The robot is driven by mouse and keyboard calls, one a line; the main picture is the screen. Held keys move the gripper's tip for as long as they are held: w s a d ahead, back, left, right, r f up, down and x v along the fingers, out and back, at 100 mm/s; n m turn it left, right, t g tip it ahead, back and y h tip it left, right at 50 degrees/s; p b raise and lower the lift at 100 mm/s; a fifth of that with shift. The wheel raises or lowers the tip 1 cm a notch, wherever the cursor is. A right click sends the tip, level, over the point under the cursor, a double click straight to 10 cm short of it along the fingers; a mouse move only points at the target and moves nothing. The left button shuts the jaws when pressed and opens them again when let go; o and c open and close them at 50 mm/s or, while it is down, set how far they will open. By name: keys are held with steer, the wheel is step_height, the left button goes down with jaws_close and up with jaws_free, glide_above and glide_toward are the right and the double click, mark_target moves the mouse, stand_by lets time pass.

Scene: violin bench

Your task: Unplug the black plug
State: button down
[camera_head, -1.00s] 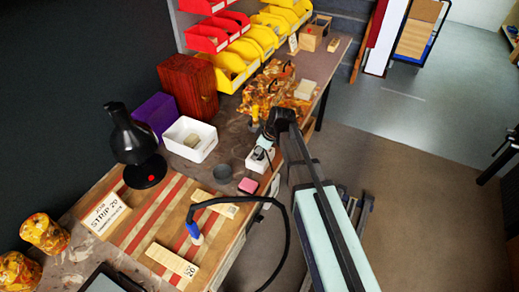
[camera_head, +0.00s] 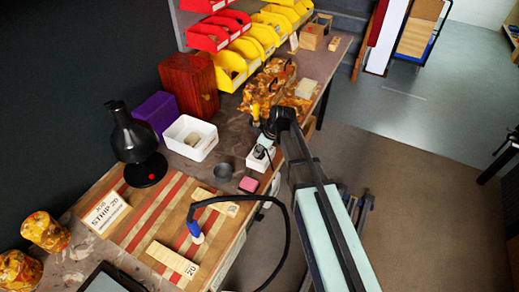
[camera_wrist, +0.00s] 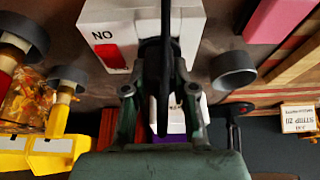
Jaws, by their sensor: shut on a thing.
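A white box (camera_wrist: 107,40) marked "NO" with a red patch stands at the top of the wrist view. It also shows near the bench's right edge in the head view (camera_head: 262,159). My gripper (camera_wrist: 163,50) is at the box, its fingers closed in around a narrow black piece that looks like the black plug (camera_wrist: 166,22). The fingers hide much of it, and I cannot tell whether it is still seated. In the head view my gripper (camera_head: 266,143) is small and dark, over the box.
A grey cup (camera_head: 224,171) and a pink block (camera_head: 249,184) are close by. A white bin (camera_head: 190,139) and black lamp (camera_head: 133,135) stand farther left. A blue-handled tool (camera_head: 195,228) has a black cable (camera_head: 286,225) looping off the bench.

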steer(key=shift+r+p, duration=0.3)
steer(key=shift+r, duration=0.5)
stand_by(0.8)
steer(key=shift+r+p, duration=0.3)
steer(key=shift+r, duration=0.4)
steer(key=shift+r+p, duration=1.7)
steer(key=shift+r, duration=1.8)
steer(key=shift+f, duration=0.1)
